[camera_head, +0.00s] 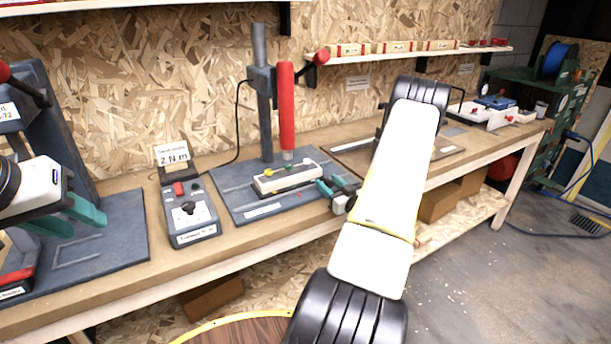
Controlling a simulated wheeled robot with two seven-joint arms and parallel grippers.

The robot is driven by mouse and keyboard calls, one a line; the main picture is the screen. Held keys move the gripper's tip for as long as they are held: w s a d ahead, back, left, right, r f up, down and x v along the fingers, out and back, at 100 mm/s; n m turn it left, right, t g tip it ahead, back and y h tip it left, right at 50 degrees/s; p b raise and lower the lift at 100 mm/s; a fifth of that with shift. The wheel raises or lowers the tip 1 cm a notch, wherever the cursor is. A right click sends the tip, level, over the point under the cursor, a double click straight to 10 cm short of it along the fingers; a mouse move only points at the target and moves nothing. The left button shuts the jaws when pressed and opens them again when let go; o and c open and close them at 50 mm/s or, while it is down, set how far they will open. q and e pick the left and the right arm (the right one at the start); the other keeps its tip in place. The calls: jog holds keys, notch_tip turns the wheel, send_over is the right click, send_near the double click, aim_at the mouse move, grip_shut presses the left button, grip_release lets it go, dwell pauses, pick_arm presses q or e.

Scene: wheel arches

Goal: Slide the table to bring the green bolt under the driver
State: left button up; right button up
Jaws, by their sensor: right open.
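The red driver (286,105) hangs upright on a dark post, its tip just above the pale sliding table (290,183). A small yellow-green bolt head (267,171) shows on the table, left of the driver tip. The bolts are too small for me to tell all their colours apart. My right gripper (333,190) is open, with teal fingers by the table's right end; I cannot tell if they touch it. My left gripper (68,220) is at the far left over a dark base plate, its teal fingers apart and nothing seen between them.
A grey control box (188,214) with a red switch and a 2 N m sign (172,155) stand left of the driver's base plate (225,188). A dark press frame (45,110) stands at the far left. My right arm covers part of the bench.

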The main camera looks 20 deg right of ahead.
jog(key=s, duration=0.7)
jog(key=shift+s+d, duration=0.25)
jog(key=shift+d, duration=0.05)
jog(key=w+r+g, duration=0.1)
jog(key=w+r, duration=0.1)
jog(key=w+a+r+n+g, duration=0.1)
jog(key=w+r, duration=0.1)
jog(key=shift+w+a, duration=0.15)
jog(key=shift+w, duration=0.25)
jog(key=w+a+r+g+h, duration=0.1)
jog(key=a+r+g+h, duration=0.1)
jog(key=a+r, duration=0.35)
jog(key=a+r+g+h, duration=0.1)
jog(key=a+r+g, duration=0.1)
jog(key=r, duration=0.6)
jog(key=s+a+r+g+y, duration=0.1)
jog(key=s+a+r+g, duration=0.2)
jog(key=s+a, duration=0.7)
jog(key=s+a+r+m+g+y, duration=0.1)
jog(key=s+a+r, duration=0.4)
jog(key=s+a, duration=0.5)
jog(key=s+g+y, duration=0.1)
jog(key=s, duration=0.4)
jog(key=shift+a+g+y, duration=0.2)
jog(key=shift+g+y, duration=0.1)
jog(key=shift+g, duration=0.1)
